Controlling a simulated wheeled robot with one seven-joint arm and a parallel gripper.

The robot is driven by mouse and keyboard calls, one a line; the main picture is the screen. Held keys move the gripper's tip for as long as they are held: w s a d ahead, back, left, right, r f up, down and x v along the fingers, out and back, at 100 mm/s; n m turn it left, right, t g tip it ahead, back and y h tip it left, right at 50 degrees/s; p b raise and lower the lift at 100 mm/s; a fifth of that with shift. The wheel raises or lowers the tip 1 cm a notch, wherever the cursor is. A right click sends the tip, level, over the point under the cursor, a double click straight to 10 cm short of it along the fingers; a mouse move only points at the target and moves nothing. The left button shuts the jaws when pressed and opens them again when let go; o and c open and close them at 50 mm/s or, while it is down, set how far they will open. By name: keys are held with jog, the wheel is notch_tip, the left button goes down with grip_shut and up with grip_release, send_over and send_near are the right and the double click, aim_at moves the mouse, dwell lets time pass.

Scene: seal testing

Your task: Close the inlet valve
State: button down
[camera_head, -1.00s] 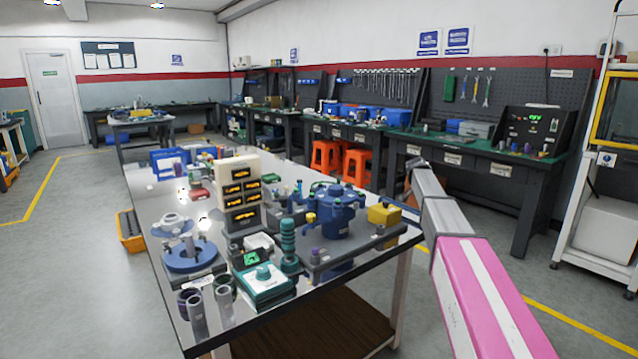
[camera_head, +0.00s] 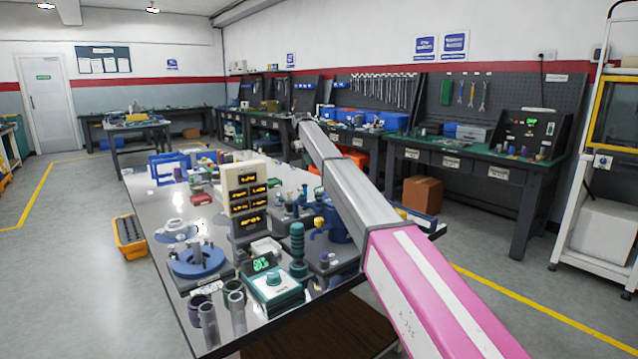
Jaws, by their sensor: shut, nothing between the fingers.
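The blue test vessel (camera_head: 338,232) stands on the workbench (camera_head: 165,235), mostly hidden behind my arm. A small yellow-topped fitting (camera_head: 319,230) shows at its left side, and a small purple part (camera_head: 325,257) sits low in front of it. I cannot tell which fitting is the inlet valve. A ribbed teal column (camera_head: 297,243) stands left of the vessel. My arm crosses the view from lower right to upper centre, passing in front of the vessel. I cannot make out my gripper or its fingers.
A teal control box (camera_head: 275,290) with a knob, a panel with amber displays (camera_head: 245,200), a blue round fixture (camera_head: 198,262) and grey cylinders (camera_head: 236,308) crowd the bench. A yellow bin (camera_head: 131,236) is on the floor at left. Floor right of the bench is open.

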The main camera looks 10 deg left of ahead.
jog(key=s+d+f, duration=0.1)
jog(key=f, duration=0.2)
jog(key=s+d+f, duration=0.1)
jog(key=d+f, duration=0.1)
jog(key=f, duration=0.1)
jog(key=s+d+f, duration=0.1)
jog(key=d+f, duration=0.1)
jog(key=f, duration=0.2)
jog(key=shift+s, duration=0.2)
jog(key=shift+s+d+f, duration=0.15)
jog(key=shift+d, duration=0.25)
jog(key=shift+s+d, duration=0.35)
jog(key=shift+d, duration=0.35)
jog(key=shift+w, duration=0.15)
